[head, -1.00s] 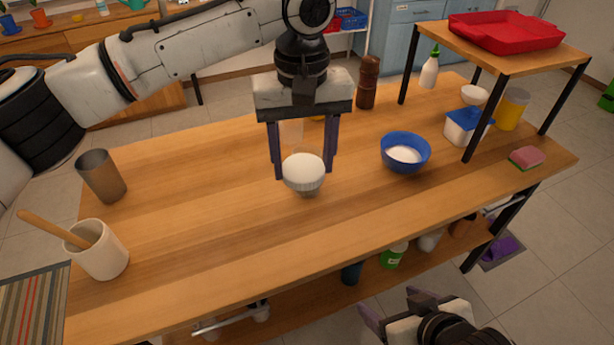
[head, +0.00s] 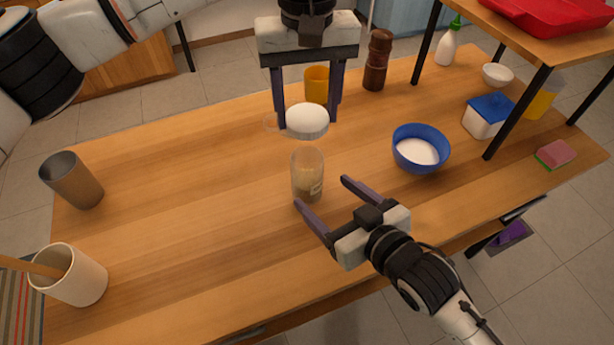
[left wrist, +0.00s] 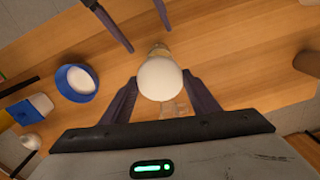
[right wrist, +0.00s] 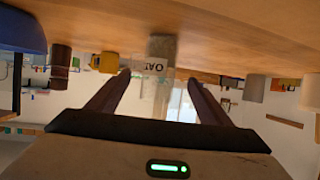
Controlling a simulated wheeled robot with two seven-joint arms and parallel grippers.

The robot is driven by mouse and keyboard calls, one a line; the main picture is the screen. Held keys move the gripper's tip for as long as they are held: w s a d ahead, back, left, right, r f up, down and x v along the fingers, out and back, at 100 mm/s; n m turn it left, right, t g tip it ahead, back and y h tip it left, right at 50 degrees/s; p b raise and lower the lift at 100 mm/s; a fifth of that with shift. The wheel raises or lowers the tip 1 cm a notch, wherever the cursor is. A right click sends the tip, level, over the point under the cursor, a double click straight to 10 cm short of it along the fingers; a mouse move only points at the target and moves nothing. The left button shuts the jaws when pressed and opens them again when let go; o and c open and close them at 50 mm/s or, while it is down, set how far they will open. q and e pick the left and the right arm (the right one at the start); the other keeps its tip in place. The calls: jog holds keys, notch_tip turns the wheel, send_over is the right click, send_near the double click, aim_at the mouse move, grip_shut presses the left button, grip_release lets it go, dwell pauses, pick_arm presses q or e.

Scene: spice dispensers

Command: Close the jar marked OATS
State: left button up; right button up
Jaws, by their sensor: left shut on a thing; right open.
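The clear glass jar (head: 307,178) stands upright on the table with tan contents low inside. Its label (right wrist: 154,66), upside down in the right wrist view, reads OAT as far as I can make out. Its mouth is uncovered. My left gripper (head: 306,122) is shut on a round white lid (head: 307,120), held apart from the jar, above and behind it; the lid also shows in the left wrist view (left wrist: 160,79). My right gripper (head: 321,191) is open and empty, low in front of the jar, fingers pointing at it. I cannot tell whether they reach around it.
A blue bowl (head: 421,150) of white powder stands to the right. An orange mug (head: 316,84) and a brown pepper mill (head: 378,60) stand behind. A metal cup (head: 72,181) and a utensil crock (head: 70,276) are at left. The left-middle tabletop is clear.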

aim_at(307, 178)
jog(key=shift+w, duration=0.1)
jog(key=x, duration=1.2)
jog(key=c, duration=1.6)
pick_arm(q)
jog(key=shift+f, duration=2.5)
jog(key=shift+f, duration=0.9)
jog(key=shift+f, duration=0.55)
